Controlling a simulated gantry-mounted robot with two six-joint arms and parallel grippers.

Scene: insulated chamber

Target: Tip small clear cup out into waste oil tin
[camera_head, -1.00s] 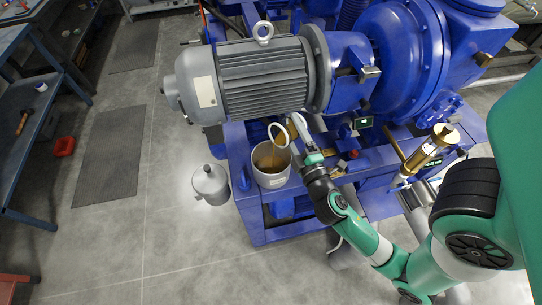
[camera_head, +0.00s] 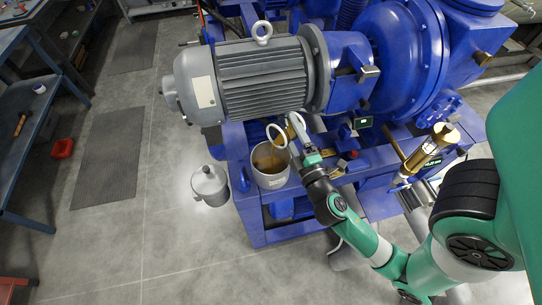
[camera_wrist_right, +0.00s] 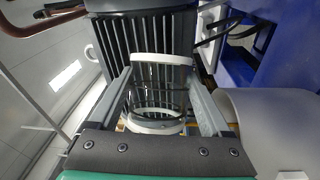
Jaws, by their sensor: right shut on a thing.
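The small clear cup (camera_head: 277,136) is tipped over, with its pale ring-shaped rim facing the waste oil tin. My right gripper (camera_head: 297,128) is shut on the cup, and the right wrist view shows the clear cup (camera_wrist_right: 158,95) between the two grey fingers. Brown oil shows just below the cup's rim and inside the tin's mouth. The waste oil tin (camera_head: 272,182) is a light, open can standing upright on the blue machine base, directly below the cup. My left gripper is not in view.
A grey motor (camera_head: 262,78) lies close behind the cup and tin. A lidded grey can (camera_head: 210,186) stands on the floor left of the tin. A brass-and-glass fitting (camera_head: 430,150) rises at the right. The floor at the left is mostly clear.

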